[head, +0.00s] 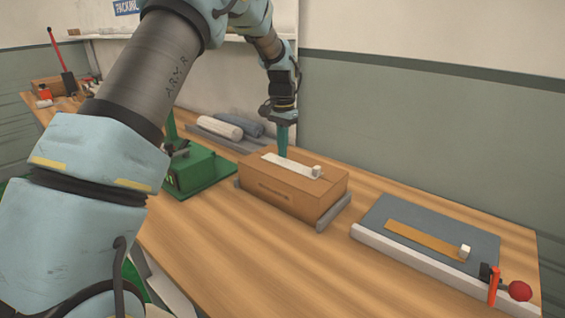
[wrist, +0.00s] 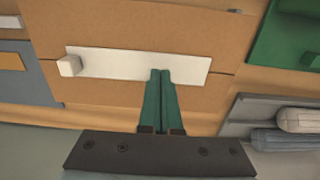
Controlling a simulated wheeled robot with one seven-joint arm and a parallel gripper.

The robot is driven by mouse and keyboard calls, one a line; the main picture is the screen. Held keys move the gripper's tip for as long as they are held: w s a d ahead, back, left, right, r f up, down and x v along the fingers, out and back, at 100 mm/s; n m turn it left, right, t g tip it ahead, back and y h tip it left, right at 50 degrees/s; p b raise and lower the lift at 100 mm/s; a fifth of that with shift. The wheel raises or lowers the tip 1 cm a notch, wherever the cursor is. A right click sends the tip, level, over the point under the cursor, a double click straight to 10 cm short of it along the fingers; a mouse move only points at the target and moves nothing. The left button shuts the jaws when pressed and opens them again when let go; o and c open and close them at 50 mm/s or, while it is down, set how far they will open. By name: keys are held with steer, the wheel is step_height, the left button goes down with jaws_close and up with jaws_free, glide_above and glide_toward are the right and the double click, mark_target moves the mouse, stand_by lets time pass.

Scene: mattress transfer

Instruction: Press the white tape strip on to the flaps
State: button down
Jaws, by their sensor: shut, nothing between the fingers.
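The white tape strip (head: 297,168) lies along the top of a brown cardboard box (head: 276,193), across the seam of its closed flaps. A small white block sits at the strip's right end in the head view. In the wrist view the strip (wrist: 120,63) runs sideways over the seam, with the block (wrist: 69,66) at its left end. My gripper (head: 283,155) is shut and empty and points down at the strip. Its green fingertips (wrist: 160,73) overlap the strip's right part in the wrist view. I cannot tell whether they touch it.
Grey rails (head: 333,212) flank the box on the wooden table (head: 190,240). A green device (head: 200,170) stands to the left, with rolls (head: 220,126) behind it. To the right is a grey cutting board (head: 425,222) with a brown strip, a white block and a red knob.

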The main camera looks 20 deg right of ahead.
steer(key=shift+f+b, duration=0.4)
steer(key=shift+f, duration=0.55)
stand_by(0.6)
steer(key=shift+r+p, duration=2.7)
steer(key=shift+r, duration=0.95)
steer(key=s+a+r+n, duration=0.1)
steer(key=s+a+n, duration=0.15)
steer(key=a, duration=0.95)
steer(key=s+a+r+n, duration=0.2)
steer(key=a+n, duration=0.2)
steer(key=a, duration=0.7)
steer(key=s+a+f+n+t, duration=0.1)
steer(key=s+a+n, duration=0.4)
steer(key=s+a, duration=0.8)
steer(key=shift+a+f+t, duration=0.3)
steer(key=shift+a, duration=0.3)
